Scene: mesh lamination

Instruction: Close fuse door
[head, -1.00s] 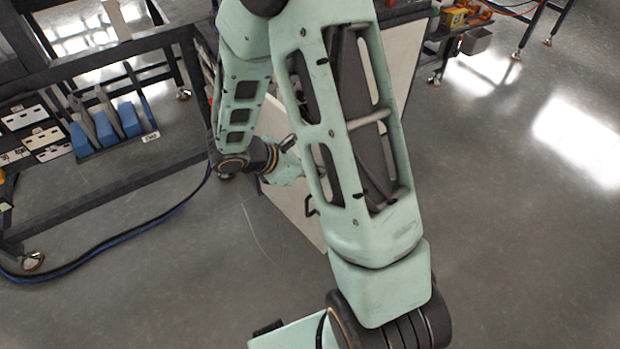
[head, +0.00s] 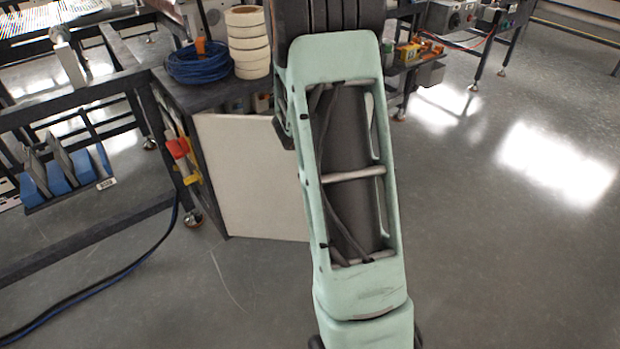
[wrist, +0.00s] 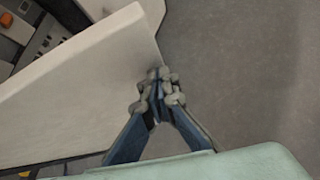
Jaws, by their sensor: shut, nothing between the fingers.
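The fuse door, a plain off-white panel (head: 250,180), stands below the bench top in the head view, and my arm covers its right side. Its handle is not visible now. In the wrist view the panel (wrist: 85,90) fills the left side, its edge close to my gripper. My gripper (wrist: 160,88) is shut and empty, its fingertips beside the panel's right edge; I cannot tell if they touch it. Dark gear shows past the panel's upper edge in the wrist view. My gripper is hidden in the head view.
A bench (head: 185,92) holds a blue cable coil (head: 198,62) and stacked pale rolls (head: 249,42). A red and yellow device (head: 180,155) hangs by the bench leg. A dark frame and a floor cable (head: 110,278) lie left. Open floor (head: 490,270) is at right.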

